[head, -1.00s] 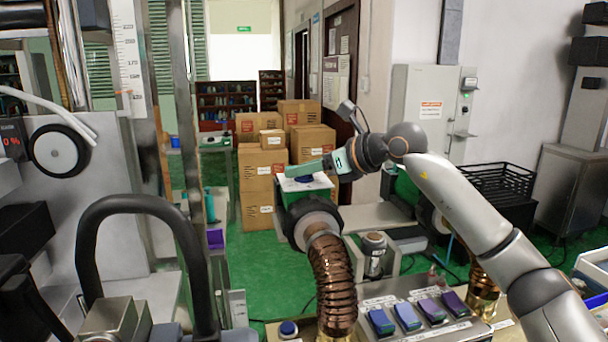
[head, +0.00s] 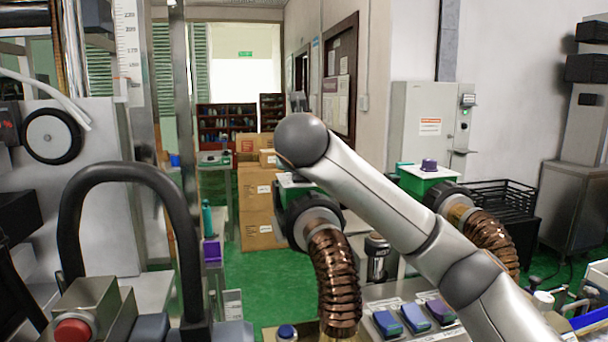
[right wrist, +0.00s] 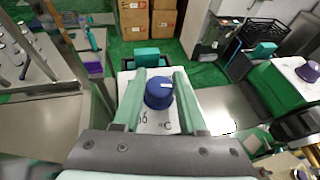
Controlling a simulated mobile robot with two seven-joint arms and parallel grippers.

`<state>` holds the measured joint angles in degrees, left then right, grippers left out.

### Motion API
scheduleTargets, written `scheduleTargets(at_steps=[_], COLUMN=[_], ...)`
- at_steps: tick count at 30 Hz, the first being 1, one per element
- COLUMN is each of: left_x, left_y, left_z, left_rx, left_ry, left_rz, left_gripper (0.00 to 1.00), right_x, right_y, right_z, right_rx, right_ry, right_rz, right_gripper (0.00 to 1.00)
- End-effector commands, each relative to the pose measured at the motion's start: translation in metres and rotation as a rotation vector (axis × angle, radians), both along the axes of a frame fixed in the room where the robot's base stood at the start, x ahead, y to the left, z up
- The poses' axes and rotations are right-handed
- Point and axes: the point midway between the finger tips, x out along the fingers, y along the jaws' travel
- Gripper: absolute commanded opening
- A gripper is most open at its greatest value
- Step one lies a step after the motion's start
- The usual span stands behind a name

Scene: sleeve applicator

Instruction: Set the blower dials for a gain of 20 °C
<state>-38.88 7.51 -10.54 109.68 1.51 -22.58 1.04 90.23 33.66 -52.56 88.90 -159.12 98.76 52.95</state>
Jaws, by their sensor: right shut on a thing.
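The near blower (head: 300,205) has a black collar, a copper-coloured hose and a white-topped green box, partly covered by my right arm. In the right wrist view, its blue dial (right wrist: 159,92) stands on a white plate (right wrist: 150,125) between the teal fingers of my right gripper (right wrist: 158,88), which is shut on it. Part of a number and "°C" show on the plate; the full setting cannot be read. My left gripper is out of view.
A panel with several blue and purple rocker switches (head: 415,316) lies below my right arm. A black curved bar (head: 125,175) and a red button (head: 72,330) are at left. Cardboard boxes (head: 256,205) stand behind on the green floor.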

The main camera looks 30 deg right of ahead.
Motion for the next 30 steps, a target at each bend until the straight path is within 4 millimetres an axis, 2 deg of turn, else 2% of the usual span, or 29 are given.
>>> scheduleTargets(at_steps=[6,15,30], left_x=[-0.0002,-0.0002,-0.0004], left_y=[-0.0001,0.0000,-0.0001], left_z=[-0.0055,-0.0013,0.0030], left_rx=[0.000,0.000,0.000], left_ry=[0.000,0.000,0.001], left_rz=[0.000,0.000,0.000], left_gripper=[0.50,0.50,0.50], right_x=[0.0000,0.0000,0.0000], right_y=[0.0012,0.0006,-0.0002], right_z=[0.0007,0.0012,-0.0010], right_rx=[0.000,0.000,0.002], right_ry=[0.000,0.003,0.005], right_rz=[-0.200,-0.418,-0.553], right_gripper=[0.00,0.00,0.00])
